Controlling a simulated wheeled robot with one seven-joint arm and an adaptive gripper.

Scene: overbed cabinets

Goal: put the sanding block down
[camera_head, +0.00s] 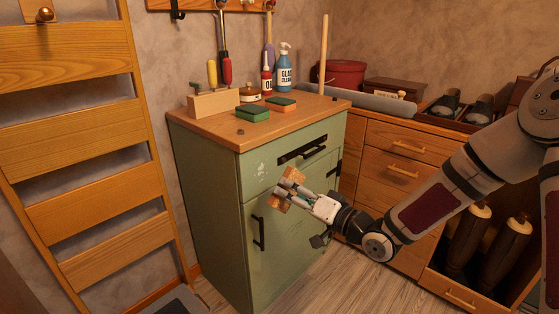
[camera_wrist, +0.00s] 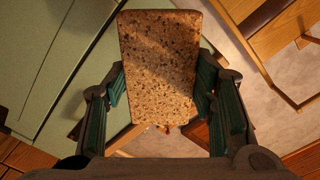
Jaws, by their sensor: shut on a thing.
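My gripper (camera_head: 290,189) is shut on the sanding block (camera_head: 279,204), a tan, speckled block that fills the middle of the wrist view (camera_wrist: 159,65). The fingers press on its two sides, and it is clear of any surface. In the head view the fingers hide part of it. My gripper is in front of the green cabinet (camera_head: 222,215), below the level of its wooden top (camera_head: 212,125), near the drawer front and its black handle.
The top's front right part is bare. A slatted wooden frame (camera_head: 88,125) stands left; wooden drawers (camera_head: 400,170) stand right.

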